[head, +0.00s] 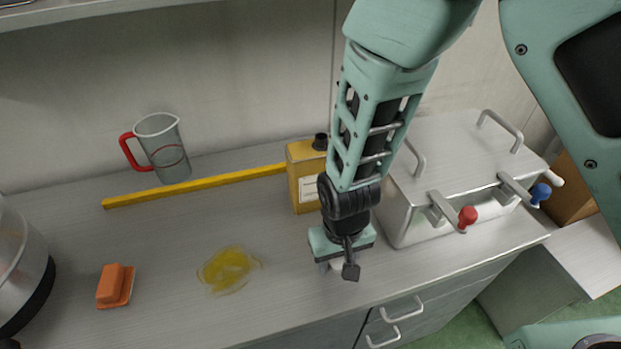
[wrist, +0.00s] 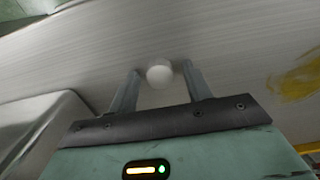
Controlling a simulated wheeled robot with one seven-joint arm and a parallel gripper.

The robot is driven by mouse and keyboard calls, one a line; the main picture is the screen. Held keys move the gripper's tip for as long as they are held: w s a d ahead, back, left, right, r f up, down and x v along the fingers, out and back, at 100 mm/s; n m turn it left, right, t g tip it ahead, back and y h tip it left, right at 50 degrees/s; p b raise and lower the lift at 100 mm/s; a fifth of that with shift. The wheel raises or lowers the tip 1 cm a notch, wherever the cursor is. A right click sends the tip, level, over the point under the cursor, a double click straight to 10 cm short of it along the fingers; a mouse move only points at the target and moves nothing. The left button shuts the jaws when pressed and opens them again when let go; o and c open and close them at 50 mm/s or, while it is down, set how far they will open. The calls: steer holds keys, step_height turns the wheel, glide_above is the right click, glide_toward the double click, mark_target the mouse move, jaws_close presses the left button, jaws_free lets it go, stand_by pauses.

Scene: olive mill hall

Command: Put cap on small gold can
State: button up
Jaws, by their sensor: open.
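The gold can (head: 302,178) stands upright at the back of the counter, with a pale label and a black neck or stopper (head: 320,141) on top. My arm partly hides its right side. A small round white piece, which looks like the cap (wrist: 159,73), lies on the counter in the wrist view. My gripper (wrist: 161,84) is open, with one finger on either side of this piece; I cannot tell whether they touch it. In the head view my gripper (head: 338,266) is low over the front of the counter, in front of the can, and mostly hides the white piece.
A steel lidded box (head: 455,160) with red and blue knobbed levers stands right of my arm. A yellow bar (head: 200,184) lies behind, near a red-handled jug (head: 163,150). A yellow spill (head: 228,269) and an orange brush or block (head: 115,286) lie left.

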steer(key=c, duration=0.8)
steer(key=shift+r, duration=0.2)
step_height(320, 180, up, 6)
steer(key=p, duration=0.5)
steer(key=shift+f+p, duration=0.1)
steer(key=shift+p, duration=0.25)
step_height(320, 180, up, 6)
steer(key=p, duration=0.5)
